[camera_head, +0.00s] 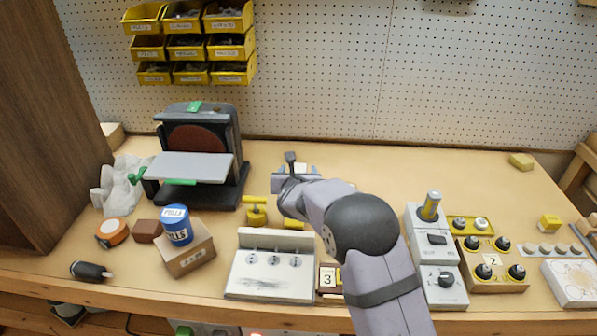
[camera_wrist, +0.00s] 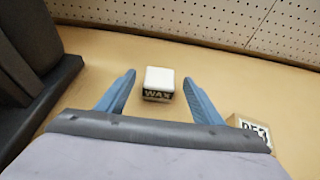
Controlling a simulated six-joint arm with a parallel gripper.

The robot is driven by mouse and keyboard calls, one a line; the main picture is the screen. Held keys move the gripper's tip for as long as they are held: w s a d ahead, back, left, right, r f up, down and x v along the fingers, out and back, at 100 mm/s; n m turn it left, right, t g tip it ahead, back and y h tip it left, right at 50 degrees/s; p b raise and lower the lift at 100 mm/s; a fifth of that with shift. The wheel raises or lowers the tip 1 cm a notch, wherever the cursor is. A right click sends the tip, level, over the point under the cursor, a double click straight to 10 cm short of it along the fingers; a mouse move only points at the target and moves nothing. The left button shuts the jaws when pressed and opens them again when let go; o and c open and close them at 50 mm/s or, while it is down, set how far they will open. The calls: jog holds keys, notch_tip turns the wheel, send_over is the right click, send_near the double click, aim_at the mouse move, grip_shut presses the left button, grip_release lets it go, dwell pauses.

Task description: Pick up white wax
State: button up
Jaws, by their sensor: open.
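The white wax (camera_wrist: 158,77) is a small white block with a dark "WAX" label on its near side. It sits on the wooden bench in the wrist view. My gripper (camera_wrist: 158,84) is open, with one blue finger on each side of the wax and a gap on both sides. The wax is near the fingertips, and the fingers do not visibly touch it. In the head view the wax (camera_head: 301,168) shows as a small white patch beyond my wrist, mostly hidden by my gripper.
A disc sander (camera_head: 200,150) stands to the left. A small labelled box (camera_wrist: 252,130) is close to my right finger in the wrist view. The pegboard (camera_wrist: 215,20) rises behind the wax. The bench (camera_head: 420,170) is clear to the right of it.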

aim_at(298, 169)
jog(key=shift+p+x, duration=0.55)
jog(key=shift+x, duration=1.35)
jog(key=shift+s+f, duration=0.1)
jog(key=c, duration=1.2)
